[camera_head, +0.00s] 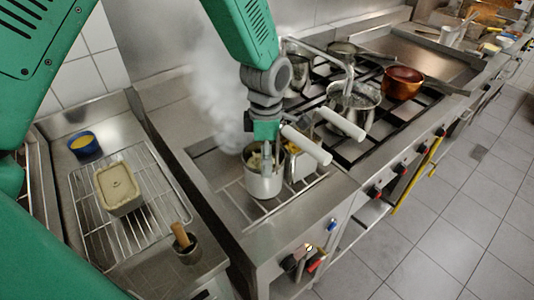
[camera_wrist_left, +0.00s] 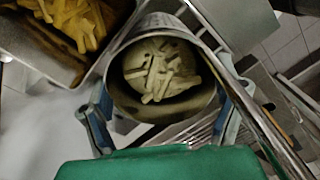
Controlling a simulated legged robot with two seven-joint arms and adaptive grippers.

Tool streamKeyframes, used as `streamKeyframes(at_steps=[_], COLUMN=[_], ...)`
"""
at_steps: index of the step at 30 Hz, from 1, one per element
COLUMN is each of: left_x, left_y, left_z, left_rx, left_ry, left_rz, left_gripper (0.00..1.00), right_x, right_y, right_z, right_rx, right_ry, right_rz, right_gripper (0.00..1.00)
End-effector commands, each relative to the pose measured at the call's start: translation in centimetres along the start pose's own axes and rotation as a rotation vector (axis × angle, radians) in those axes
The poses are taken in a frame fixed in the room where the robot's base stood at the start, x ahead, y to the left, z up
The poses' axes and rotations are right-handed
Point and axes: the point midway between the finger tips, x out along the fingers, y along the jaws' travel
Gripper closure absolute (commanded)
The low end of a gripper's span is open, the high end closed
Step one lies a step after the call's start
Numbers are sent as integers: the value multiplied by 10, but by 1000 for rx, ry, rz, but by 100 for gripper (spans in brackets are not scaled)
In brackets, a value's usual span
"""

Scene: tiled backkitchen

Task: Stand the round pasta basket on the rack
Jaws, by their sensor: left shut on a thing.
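The round pasta basket (camera_head: 264,184) is a grey metal cylinder with pale pasta inside, at the cooker. It also shows in the left wrist view (camera_wrist_left: 150,106), mouth toward the camera. Whether the basket touches the bars below is unclear. A wire rack (camera_head: 88,215) lies in the steel tray at the left. Other bars (camera_head: 287,209) run below the basket. My right gripper is not in view.
A square basket (camera_wrist_left: 20,45) of yellow pasta is close beside the round one. Steam (camera_head: 208,95) rises behind.

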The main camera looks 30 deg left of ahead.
Motion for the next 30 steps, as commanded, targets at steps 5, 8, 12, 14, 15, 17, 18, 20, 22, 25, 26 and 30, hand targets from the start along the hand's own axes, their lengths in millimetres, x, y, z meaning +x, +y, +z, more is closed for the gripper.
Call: streamKeyframes(at_steps=[5, 8, 12, 14, 15, 17, 18, 20, 22, 25, 26, 30], left_x=[1, 2, 1, -1, -3, -9, -15, -26, -41, -64, -70, -96], left_y=[0, 0, 0, 1, 1, 1, 1, 1, 2, 1, 1, 2], left_z=[0, 0, 0, 0, 0, 1, 0, 0, 1, 1, 1, 1], left_rx=[0, 0, 0, 0, 0, 0, -1, -1, -1, 1, 0, 0], left_ry=[1, 1, 0, 0, -1, -1, -1, -2, -2, -2, -1, -1], left_rz=[0, 0, -1, 0, 2, 3, 3, 5, 6, 6, 5, 3], left_gripper=[0, 0, 0, 0, 0, 0, 0, 0, 0, 0, 0, 0], right_x=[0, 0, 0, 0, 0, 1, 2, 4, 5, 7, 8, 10], right_y=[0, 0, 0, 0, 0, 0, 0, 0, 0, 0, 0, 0], right_z=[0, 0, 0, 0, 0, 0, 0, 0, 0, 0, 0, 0], right_rx=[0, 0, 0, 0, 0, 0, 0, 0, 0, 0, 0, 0], right_ry=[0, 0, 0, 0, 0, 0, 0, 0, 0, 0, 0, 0], right_rz=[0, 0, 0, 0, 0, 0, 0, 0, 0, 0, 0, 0], right_gripper=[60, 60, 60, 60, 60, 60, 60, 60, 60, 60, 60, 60])
